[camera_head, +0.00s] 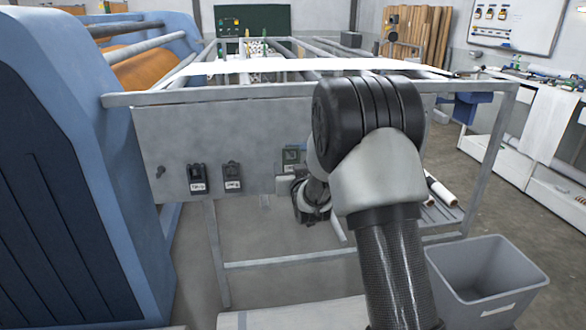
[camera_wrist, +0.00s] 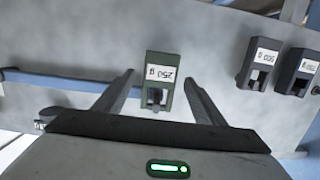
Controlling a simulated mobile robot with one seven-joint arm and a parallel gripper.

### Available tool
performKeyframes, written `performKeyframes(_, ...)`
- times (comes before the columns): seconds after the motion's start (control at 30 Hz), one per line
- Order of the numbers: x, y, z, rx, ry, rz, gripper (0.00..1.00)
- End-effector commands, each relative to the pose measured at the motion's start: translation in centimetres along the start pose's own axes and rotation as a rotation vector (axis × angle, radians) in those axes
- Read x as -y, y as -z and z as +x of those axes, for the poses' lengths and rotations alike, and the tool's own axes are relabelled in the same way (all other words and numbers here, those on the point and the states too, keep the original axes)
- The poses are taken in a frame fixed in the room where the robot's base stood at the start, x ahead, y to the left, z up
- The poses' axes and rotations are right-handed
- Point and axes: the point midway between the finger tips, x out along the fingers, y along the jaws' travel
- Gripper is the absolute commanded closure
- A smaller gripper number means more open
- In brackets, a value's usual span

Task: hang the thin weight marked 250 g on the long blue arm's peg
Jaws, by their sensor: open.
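The thin weight marked 250 g (camera_wrist: 160,68) is a dark green block with a white label, upside down in the wrist view. It is against the grey panel, and in the head view it shows as a small greenish block (camera_head: 291,156). My gripper (camera_wrist: 158,82) is open, with one finger on each side of the weight and a visible gap to each. In the head view my gripper (camera_head: 309,192) is partly hidden by my own arm.
Two black labelled weights (camera_head: 197,179) (camera_head: 231,177) hang on the grey panel (camera_head: 270,125) to the left. A bare dark peg (camera_head: 160,171) is farther left, near the blue machine housing (camera_head: 60,190). A grey bin (camera_head: 485,275) stands at lower right.

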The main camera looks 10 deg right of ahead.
Motion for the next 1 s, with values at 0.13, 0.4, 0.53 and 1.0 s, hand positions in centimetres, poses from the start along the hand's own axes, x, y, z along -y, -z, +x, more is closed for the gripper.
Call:
performKeyframes(0.13, 0.0, 0.0, -0.6, 0.001, 0.0, 0.0, 0.36)
performKeyframes(0.4, 0.0, 0.2, -5.9, 0.0, 0.0, 0.0, 0.36)
performKeyframes(0.53, 0.0, 0.2, -9.2, -0.001, 0.0, 0.0, 0.36)
performKeyframes(1.0, 0.0, 0.1, -17.1, -0.002, 0.0, 0.0, 0.36)
